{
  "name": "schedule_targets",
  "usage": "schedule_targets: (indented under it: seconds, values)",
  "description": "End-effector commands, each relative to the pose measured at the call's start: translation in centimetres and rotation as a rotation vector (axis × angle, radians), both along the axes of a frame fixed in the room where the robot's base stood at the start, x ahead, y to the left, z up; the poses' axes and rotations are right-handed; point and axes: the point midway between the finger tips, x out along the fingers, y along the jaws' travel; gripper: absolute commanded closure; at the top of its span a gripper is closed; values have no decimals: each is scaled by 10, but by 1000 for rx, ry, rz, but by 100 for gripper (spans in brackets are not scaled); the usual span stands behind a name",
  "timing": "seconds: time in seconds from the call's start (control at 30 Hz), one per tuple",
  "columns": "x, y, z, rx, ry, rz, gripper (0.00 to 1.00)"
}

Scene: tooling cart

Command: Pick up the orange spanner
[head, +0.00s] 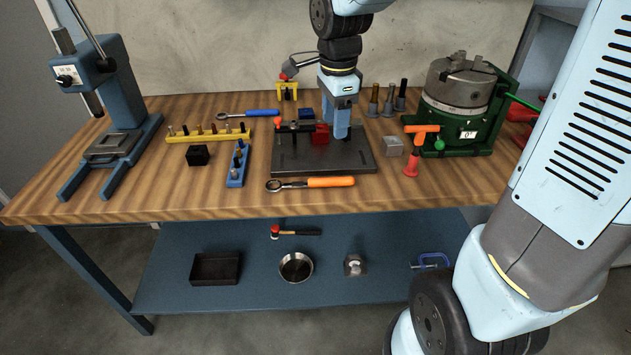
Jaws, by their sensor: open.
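The orange spanner (330,182), a ratchet-like tool with an orange handle and a dark round head, lies flat on the wooden bench near its front edge. Its head points left, and it lies just in front of the dark plate (300,165). My gripper (340,130) points down over the right part of that plate, behind the spanner's handle and apart from it. It is open, with nothing seen between its fingers. The fingers overlap in this view, and I cannot tell whether the tips touch the plate.
A red block (320,134) sits on the plate, close left of my gripper. A blue-handled ratchet (250,113) lies behind left. A blue bit holder (238,165) stands left of the spanner; a grey block (393,147) and a red-tipped tool (412,163) stand right. Bare wood flanks the spanner.

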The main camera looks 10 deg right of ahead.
Motion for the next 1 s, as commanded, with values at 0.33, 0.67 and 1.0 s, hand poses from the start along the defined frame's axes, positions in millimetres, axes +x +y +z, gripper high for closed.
schedule_targets:
  seconds: [0.33, 0.67, 1.0]
  values:
    - [18, 34, -34, 17, 79, -255, 46]
    - [18, 35, -83, 15, 84, -266, 46]
    - [18, 35, -119, 16, 80, -264, 46]
